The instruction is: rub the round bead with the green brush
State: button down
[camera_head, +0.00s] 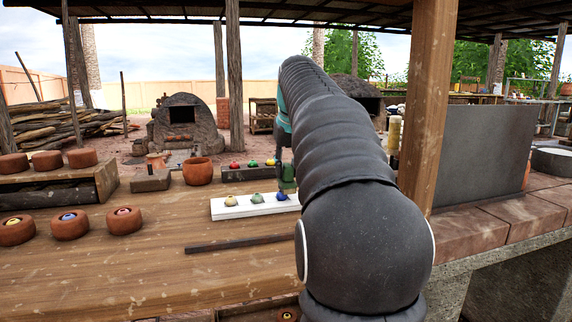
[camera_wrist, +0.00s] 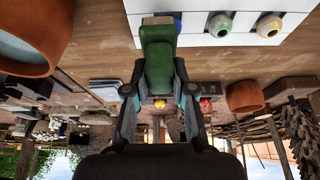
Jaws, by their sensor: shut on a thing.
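My gripper (camera_wrist: 158,88) is shut on the green brush (camera_wrist: 157,52), a green block that also shows beside my arm in the head view (camera_head: 288,177). Three beads sit in a row on a white board (camera_head: 236,212): yellowish (camera_head: 229,201), green (camera_head: 256,198) and blue (camera_head: 281,196). The brush is at the blue bead's end of the row. In the wrist view it partly covers the blue bead (camera_wrist: 178,22); whether they touch I cannot tell. The green bead (camera_wrist: 220,25) and yellowish bead (camera_wrist: 268,26) are clear of it. Which bead is the round one is hard to tell.
A dark block (camera_head: 246,174) with red, green and yellow beads stands behind the board. A clay pot (camera_head: 198,171) is to its left. Several clay cups with beads, one here (camera_head: 70,224), stand at left. A dark bar (camera_head: 240,244) lies in front. A post (camera_head: 428,100) rises at right.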

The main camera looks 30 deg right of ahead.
jog(key=shift+r+p, duration=0.4)
jog(key=shift+p, duration=0.05)
jog(key=shift+w+a+r+p, duration=0.1)
jog(key=shift+r+p, duration=0.1)
jog(key=shift+r, duration=0.25)
jog(key=shift+w+a+r+p, duration=0.1)
jog(key=shift+r+p, duration=0.1)
jog(key=shift+r, duration=0.2)
notch_tip(320, 180, up, 4)
jog(key=p, duration=0.3)
jog(key=shift+s+f, duration=0.15)
jog(key=shift+f, duration=0.1)
jog(key=shift+r, duration=1)
